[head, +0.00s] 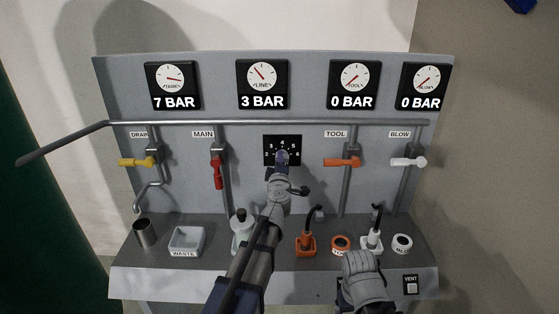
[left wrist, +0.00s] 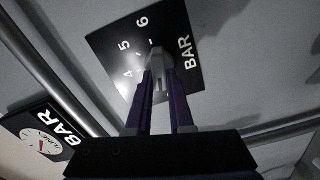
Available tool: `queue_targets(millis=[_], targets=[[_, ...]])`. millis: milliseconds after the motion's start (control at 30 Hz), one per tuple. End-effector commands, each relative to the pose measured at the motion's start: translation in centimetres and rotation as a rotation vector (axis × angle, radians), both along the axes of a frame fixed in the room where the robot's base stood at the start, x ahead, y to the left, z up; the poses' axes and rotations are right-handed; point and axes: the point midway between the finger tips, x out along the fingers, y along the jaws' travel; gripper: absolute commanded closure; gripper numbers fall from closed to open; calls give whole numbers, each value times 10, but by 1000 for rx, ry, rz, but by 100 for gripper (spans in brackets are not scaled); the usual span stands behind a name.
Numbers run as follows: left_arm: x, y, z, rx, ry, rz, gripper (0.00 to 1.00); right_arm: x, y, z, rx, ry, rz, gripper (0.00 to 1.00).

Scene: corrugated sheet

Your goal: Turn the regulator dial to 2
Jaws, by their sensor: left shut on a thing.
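The regulator dial plate (head: 270,142) is a black square with white numbers on the grey panel, below the LINE gauge (head: 262,75), which reads 3 BAR. My left gripper (head: 282,158) is in front of the plate and covers its middle. In the left wrist view the plate (left wrist: 110,48) shows 4, 5, 6 and BAR. There my left gripper (left wrist: 158,75) is shut on the grey dial knob (left wrist: 156,58). Which number the knob points at is hidden by the fingers. My right arm shows at the bottom of the head view, but its jaws do not.
A yellow DRAIN lever (head: 135,162), red MAIN lever (head: 218,173), orange TOOL lever (head: 342,162) and white BLOW lever (head: 408,162) flank the dial. A horizontal pipe (head: 310,122) runs above it. A cup (head: 144,232), waste tray (head: 186,240) and several tools stand on the shelf.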

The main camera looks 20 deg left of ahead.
Motion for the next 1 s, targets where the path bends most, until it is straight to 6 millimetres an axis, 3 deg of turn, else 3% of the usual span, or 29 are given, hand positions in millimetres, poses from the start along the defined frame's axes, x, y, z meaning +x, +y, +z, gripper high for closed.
queue_targets(millis=[400, 1000], targets=[[-1, 1, -3, -219, -63, 0, 100, 0, 0, -3, 0, 0, 0, 22], [-1, 0, -4, -275, -78, 0, 100, 0, 0, -4, 0, 0, 0, 22]])
